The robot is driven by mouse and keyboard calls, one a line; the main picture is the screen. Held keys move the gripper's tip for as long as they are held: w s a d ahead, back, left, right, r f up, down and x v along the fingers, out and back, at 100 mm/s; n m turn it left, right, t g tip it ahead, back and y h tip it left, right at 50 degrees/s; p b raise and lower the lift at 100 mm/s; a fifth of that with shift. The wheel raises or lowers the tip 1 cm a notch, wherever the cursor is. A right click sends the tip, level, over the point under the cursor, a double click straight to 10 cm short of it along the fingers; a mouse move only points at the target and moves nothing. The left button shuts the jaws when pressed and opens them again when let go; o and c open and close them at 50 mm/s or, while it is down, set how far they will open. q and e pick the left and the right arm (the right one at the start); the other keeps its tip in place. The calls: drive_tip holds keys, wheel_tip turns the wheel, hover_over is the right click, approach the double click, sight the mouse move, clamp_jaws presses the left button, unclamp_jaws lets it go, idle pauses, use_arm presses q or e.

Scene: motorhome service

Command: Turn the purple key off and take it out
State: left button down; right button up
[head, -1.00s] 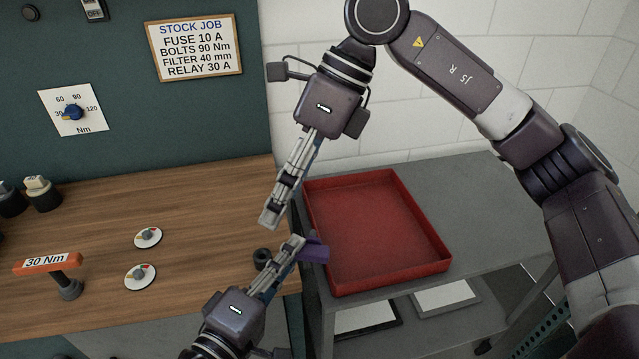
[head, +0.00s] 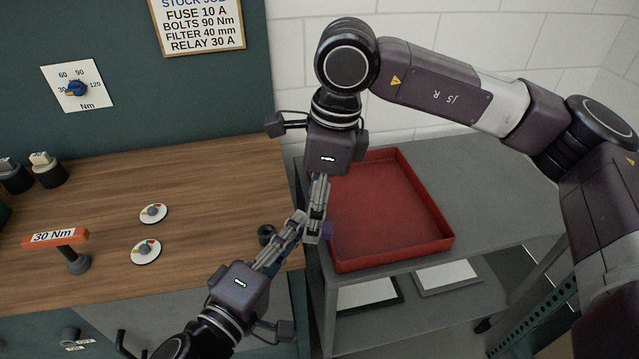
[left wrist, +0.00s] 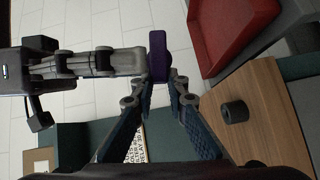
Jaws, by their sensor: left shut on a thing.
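The purple key (head: 327,231) is off the bench, near its right edge and in front of the red tray. My left gripper (head: 302,224) is shut on it; in the left wrist view the key's purple handle (left wrist: 157,50) stands out beyond the fingertips. My right gripper (head: 314,232) comes down from above, with its fingertips at the key. In the left wrist view the right fingers reach the key's side from the left; whether they grip it is hidden. Two round white dials with grey centres, a rear one (head: 153,213) and a front one (head: 146,251), sit on the bench.
An empty red tray (head: 447,240) stands on a grey cart (head: 478,205) right of the wooden bench (head: 100,180). A black cylinder (head: 266,234) stands near the bench edge, close to my left fingers. An orange-handled 30 Nm tool (head: 56,238) stands at left.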

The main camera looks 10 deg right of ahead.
drive_tip(key=shift+a+f, duration=0.2)
drive_tip(key=shift+f, duration=0.9)
drive_tip(key=c, duration=1.2)
use_arm(q)
drive_tip(key=c, duration=1.8)
unclamp_jaws()
use_arm(e)
drive_tip(key=shift+c, duration=0.3)
